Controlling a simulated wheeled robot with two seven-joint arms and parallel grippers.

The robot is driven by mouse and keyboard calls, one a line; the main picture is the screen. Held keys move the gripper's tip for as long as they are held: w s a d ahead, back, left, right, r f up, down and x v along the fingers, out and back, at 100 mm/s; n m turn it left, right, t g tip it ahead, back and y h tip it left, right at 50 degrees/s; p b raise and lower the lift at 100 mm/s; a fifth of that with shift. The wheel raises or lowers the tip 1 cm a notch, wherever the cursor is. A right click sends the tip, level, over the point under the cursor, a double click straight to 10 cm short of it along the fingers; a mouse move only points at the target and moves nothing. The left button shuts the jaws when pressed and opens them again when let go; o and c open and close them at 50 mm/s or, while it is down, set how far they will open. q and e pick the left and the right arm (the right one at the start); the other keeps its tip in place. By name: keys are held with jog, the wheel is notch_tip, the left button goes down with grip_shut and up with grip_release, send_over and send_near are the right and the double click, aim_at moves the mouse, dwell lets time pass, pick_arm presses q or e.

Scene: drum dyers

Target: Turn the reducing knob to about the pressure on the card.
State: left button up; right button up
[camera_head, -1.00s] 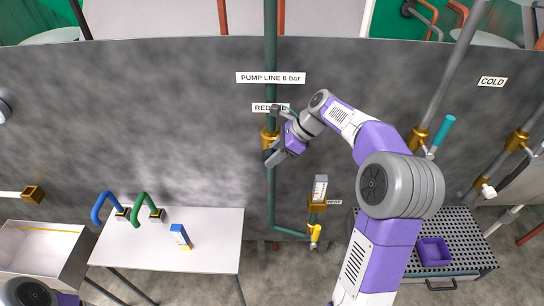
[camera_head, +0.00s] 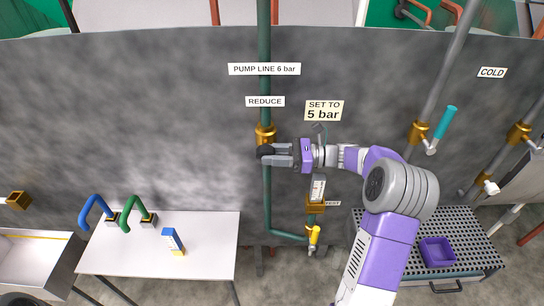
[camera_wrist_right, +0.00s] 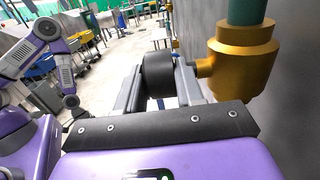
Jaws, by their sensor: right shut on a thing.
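The card (camera_head: 323,111) on the grey wall reads "SET TO 5 bar". The black reducing knob (camera_wrist_right: 158,76) sits on a brass valve body (camera_wrist_right: 241,62) in the green pipe, below the "REDUCE" label (camera_head: 265,101). My right gripper (camera_head: 268,154) is shut on the knob, with one finger on each side of it. A white gauge-like piece (camera_head: 318,188) stands on a brass block below my right wrist; its reading is too small to tell. A purple arm of mine shows at the left in the right wrist view; its fingers are unclear.
A "PUMP LINE 6 bar" label (camera_head: 264,69) is above. A yellow-handled tap (camera_head: 314,237) is low on the pipe. A perforated bench (camera_head: 478,258) with a purple tray (camera_head: 437,266) stands right.

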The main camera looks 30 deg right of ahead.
jog(key=shift+f+t+y+b, duration=0.2)
jog(key=shift+t+y, duration=0.2)
jog(key=shift+y, duration=0.25)
jog(key=shift+f+t+y+b, duration=0.15)
jog(key=shift+t+y, duration=0.25)
jog(key=shift+y, duration=0.25)
jog(key=shift+r, duration=0.1)
jog(key=o, duration=1)
jog(key=shift+c, duration=0.2)
jog(key=v, duration=0.7)
jog(key=shift+d+f, duration=0.15)
jog(key=shift+f, duration=0.05)
jog(key=shift+s, duration=0.1)
